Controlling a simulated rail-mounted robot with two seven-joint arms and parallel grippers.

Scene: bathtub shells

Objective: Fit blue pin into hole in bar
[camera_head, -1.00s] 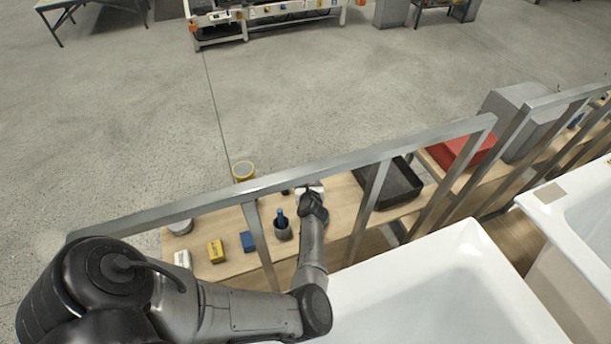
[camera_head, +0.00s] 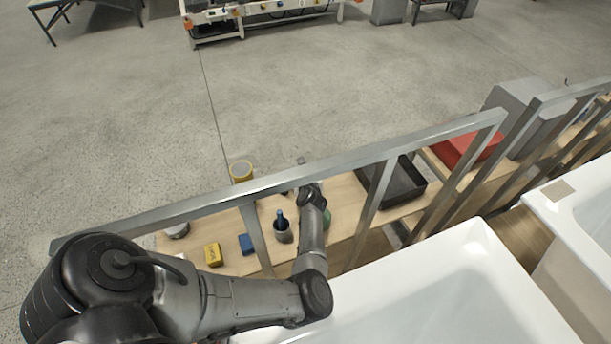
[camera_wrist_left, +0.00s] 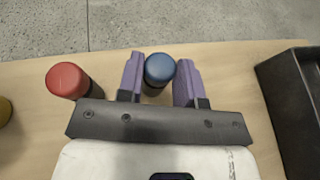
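My left gripper shows in the left wrist view (camera_wrist_left: 160,76) with its two purple fingers apart. A blue round-topped pin (camera_wrist_left: 160,69) stands between the fingers, very close to both. I cannot tell whether they grip it. In the head view my left wrist (camera_head: 311,194) reaches down over the wooden shelf, and its fingers are hidden. I cannot make out a bar with a hole for certain. A metal rail (camera_head: 335,163) runs across the head view in front of the shelf. My right gripper is out of view.
A red round-topped piece (camera_wrist_left: 68,80) stands left of the fingers. A black tray (camera_wrist_left: 294,100) lies to the right. The shelf also holds a dark cup (camera_head: 283,236) with a blue item in it, a yellow block (camera_head: 213,254) and a blue block (camera_head: 246,244). White tubs (camera_head: 450,290) stand in front.

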